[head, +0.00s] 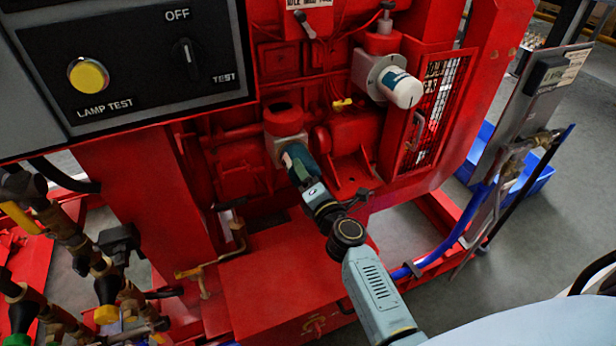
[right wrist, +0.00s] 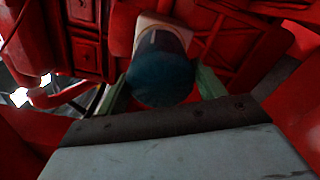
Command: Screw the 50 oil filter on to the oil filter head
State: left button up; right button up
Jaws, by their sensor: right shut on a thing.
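The oil filter (right wrist: 160,72), a dark blue cylinder with its round end toward the camera, sits between the green fingers of my right gripper (right wrist: 160,90). In the head view my right gripper (head: 301,172) is shut on the filter (head: 292,156), just in front of a pale grey filter head (head: 287,149) on the red engine. The filter's far end is at the head, which also shows behind it in the right wrist view (right wrist: 158,24). I cannot tell whether the threads are engaged. My left gripper is not in view.
A white canister (head: 402,88) is mounted on a grey flange to the upper right, beside a mesh guard (head: 443,100). A control panel (head: 130,60) stands at the upper left. Brass valves and pipes (head: 105,280) fill the lower left. A red ledge lies below the filter.

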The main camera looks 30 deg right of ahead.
jog(key=m+p, duration=0.1)
jog(key=m, duration=0.3)
jog(key=m+p, duration=0.1)
jog(key=m, duration=0.1)
jog(key=shift+a+r+p, duration=0.2)
jog(key=shift+r+p, duration=0.1)
jog(key=shift+w+f+m+p, duration=0.15)
jog(key=shift+m+p, duration=0.3)
jog(key=shift+m, duration=0.75)
jog(key=shift+f, duration=0.1)
jog(key=m+p, duration=0.1)
jog(key=m, duration=0.1)
jog(key=m+p, duration=0.2)
jog(key=m, duration=0.1)
jog(key=m+p, duration=0.2)
jog(key=shift+r+m, duration=0.25)
jog(key=shift+m, duration=0.05)
jog(key=shift+f+m+p, duration=0.15)
jog(key=shift+m+p, duration=0.3)
jog(key=shift+m, duration=0.25)
jog(key=shift+f, duration=0.15)
jog(key=shift+a, duration=0.1)
